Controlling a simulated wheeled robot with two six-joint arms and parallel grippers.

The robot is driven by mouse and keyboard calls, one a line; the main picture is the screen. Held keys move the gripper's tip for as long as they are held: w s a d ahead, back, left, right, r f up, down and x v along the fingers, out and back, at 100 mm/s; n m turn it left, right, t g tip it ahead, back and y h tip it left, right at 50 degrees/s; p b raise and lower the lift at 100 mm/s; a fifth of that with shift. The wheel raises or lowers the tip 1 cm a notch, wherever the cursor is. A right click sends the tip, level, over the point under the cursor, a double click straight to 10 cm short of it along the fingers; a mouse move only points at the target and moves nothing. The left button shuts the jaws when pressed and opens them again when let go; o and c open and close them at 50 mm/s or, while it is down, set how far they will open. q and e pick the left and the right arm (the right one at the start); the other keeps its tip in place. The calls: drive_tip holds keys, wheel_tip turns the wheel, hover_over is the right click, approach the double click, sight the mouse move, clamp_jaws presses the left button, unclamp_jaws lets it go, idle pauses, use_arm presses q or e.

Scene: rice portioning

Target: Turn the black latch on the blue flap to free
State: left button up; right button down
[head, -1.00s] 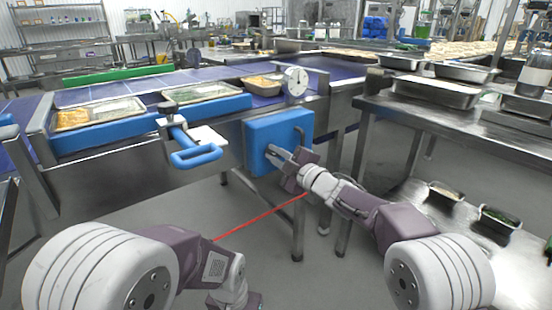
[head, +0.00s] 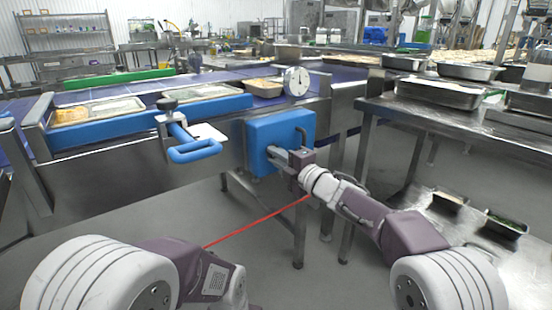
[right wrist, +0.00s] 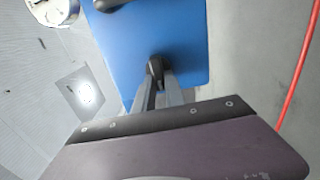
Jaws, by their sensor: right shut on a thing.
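The blue flap (head: 268,128) is a blue panel on the side of the steel conveyor frame in the head view. It fills the upper middle of the right wrist view (right wrist: 180,45). My right gripper (head: 272,151) reaches the flap's lower part. In the right wrist view its two fingers are closed on the small black latch (right wrist: 154,66), which is largely hidden between the tips. The latch's exact angle is hard to tell. My left arm shows at the lower left of the head view, but its gripper is out of view.
A dark handle (head: 303,138) is on the flap's right part. A dial gauge (head: 297,81) stands above it. A blue loop handle (head: 195,151) juts out to the left. A steel table (head: 450,122) with trays stands at the right. A red line crosses below.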

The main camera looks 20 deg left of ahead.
idle(0.3)
drive_tip(key=c, duration=1.4)
unclamp_jaws()
drive_tip(key=p+v, duration=0.1)
drive_tip(key=v, duration=0.8)
drive_tip(key=shift+p, duration=0.4)
